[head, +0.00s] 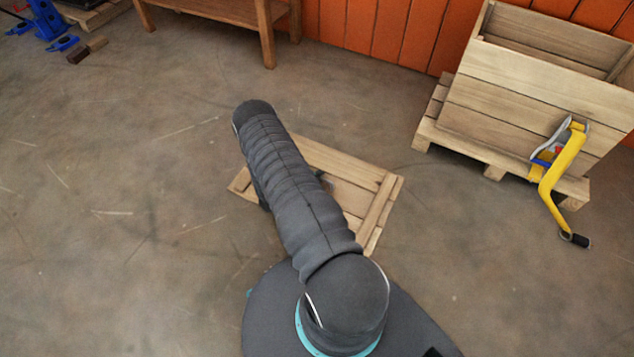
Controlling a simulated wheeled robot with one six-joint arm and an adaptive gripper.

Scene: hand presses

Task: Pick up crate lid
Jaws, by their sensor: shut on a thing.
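The crate lid (375,205) is a flat panel of light wooden planks with cross battens. It is in the middle of the head view, partly covered by my grey arm. Its right end and a small left corner show. Only a small part of my gripper (325,181) shows past the arm's right side, over the lid. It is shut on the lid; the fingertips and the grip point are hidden. I cannot tell whether the lid touches the floor or is held just above it.
An open wooden crate (540,95) stands on a pallet (492,172) at the upper right. A yellow-handled crank tool (562,168) is at its front. A wooden table (215,8) is at the back by the orange wall (385,35). A blue press (48,25) is at upper left. Floor at left is clear.

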